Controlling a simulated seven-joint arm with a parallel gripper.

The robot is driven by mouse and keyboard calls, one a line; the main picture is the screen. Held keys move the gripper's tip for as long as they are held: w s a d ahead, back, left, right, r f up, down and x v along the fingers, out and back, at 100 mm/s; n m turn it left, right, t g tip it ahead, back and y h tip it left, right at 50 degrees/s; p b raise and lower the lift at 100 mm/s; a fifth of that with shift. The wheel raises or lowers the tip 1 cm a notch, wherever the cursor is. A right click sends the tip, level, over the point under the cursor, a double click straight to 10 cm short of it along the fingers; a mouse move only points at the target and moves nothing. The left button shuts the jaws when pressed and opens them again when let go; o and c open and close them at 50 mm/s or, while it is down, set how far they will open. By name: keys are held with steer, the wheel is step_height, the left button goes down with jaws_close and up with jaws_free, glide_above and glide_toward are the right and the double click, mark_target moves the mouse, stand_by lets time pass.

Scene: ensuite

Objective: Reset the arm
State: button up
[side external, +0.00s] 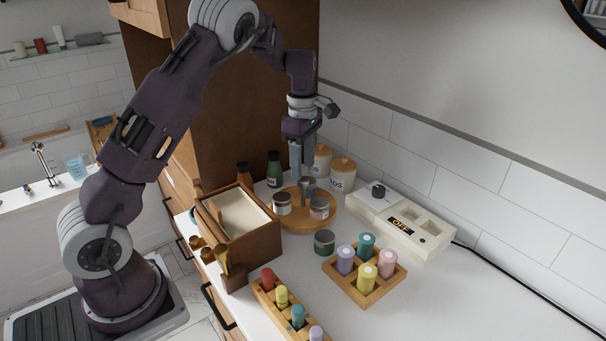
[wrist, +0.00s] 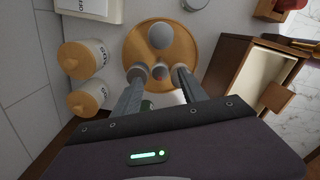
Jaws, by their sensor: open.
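My gripper (side external: 302,172) hangs pointing down over a round wooden tray (side external: 293,225) on the counter. Its two fingers are apart in the wrist view (wrist: 159,70). A small jar (wrist: 159,72) shows in the gap between the fingertips; I cannot tell whether they reach down around it. The tray (wrist: 133,50) also carries a grey-lidded jar (wrist: 161,36) and other small jars, one with a pinkish label (side external: 319,209) and one with a white lid (side external: 282,204). My arm is bent high over the counter.
A wooden box (side external: 240,226) stands left of the tray. Two lidded canisters (side external: 342,176) and a green bottle (side external: 274,168) stand behind. A white device (side external: 402,222) marked OFF lies at right. A dark jar (side external: 324,242) and a block of colored cylinders (side external: 365,272) stand in front.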

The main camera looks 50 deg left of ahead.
steer(key=shift+r, duration=1.65)
steer(key=s+d+r+m+t+h, duration=0.1)
steer(key=s+d+r+m+t, duration=0.2)
steer(key=s+d+r+m, duration=0.85)
steer(key=s+d+m+t+y, duration=0.1)
steer(key=s+d+m, duration=0.4)
steer(key=s+m, duration=0.6)
steer(key=s+t, duration=0.1)
steer(key=s, duration=0.6)
steer(key=shift+t, duration=0.3)
steer(key=shift+m, duration=0.25)
